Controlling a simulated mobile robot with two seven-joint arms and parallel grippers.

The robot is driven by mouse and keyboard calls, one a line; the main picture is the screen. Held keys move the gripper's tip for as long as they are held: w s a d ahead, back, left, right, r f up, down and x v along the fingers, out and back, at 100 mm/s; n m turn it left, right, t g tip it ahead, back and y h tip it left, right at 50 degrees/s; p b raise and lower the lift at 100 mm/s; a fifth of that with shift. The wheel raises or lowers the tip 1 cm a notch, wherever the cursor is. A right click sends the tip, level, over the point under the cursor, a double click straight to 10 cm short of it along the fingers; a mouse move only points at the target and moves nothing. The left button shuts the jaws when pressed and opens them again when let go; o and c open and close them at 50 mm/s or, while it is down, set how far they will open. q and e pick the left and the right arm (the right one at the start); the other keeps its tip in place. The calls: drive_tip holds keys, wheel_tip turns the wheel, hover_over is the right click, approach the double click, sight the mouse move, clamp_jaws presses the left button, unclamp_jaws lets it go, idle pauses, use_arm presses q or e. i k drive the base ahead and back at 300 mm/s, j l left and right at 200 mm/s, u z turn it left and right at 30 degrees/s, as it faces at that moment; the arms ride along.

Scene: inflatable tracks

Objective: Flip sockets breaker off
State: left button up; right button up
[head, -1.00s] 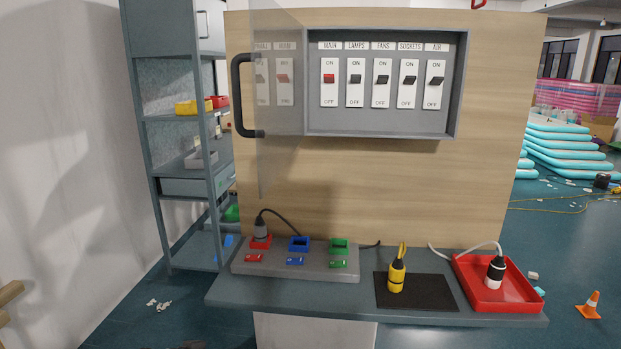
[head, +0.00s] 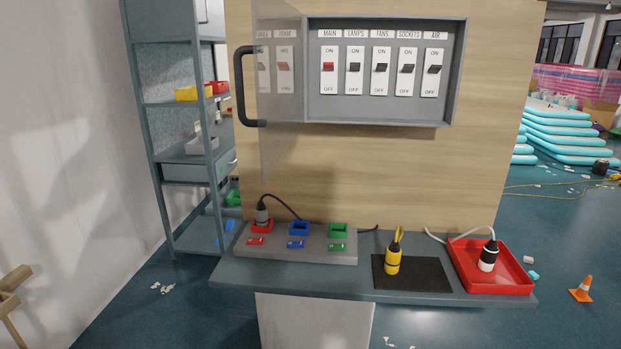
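The breaker box (head: 459,75) is mounted on a wooden panel, with its transparent door (head: 279,150) swung open to the left. The sockets breaker (head: 407,69) is a black toggle on a white plate, fourth from the left, under the SOCKETS label. ON is printed above it and OFF below. The toggle is too small to tell for sure which way it is tipped. Beside it are the red main (head: 328,66), the black lamps (head: 355,67), fans (head: 381,68) and air (head: 434,69) toggles. Neither of my grippers shows.
The door has a dark handle (head: 241,85). The shelf below holds a grey socket block (head: 300,255) with a plug in its red socket, a black mat (head: 435,281) with a yellow plug, and a red tray (head: 510,282) with a black-and-white plug. A shelving unit (head: 180,130) stands left.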

sight(406, 68)
drive_tip(key=i+j+z, duration=0.15)
drive_tip(key=j+z, duration=0.2)
drive_tip(key=j, duration=0.35)
drive_tip(key=j+z, duration=0.35)
drive_tip(key=j, duration=0.4)
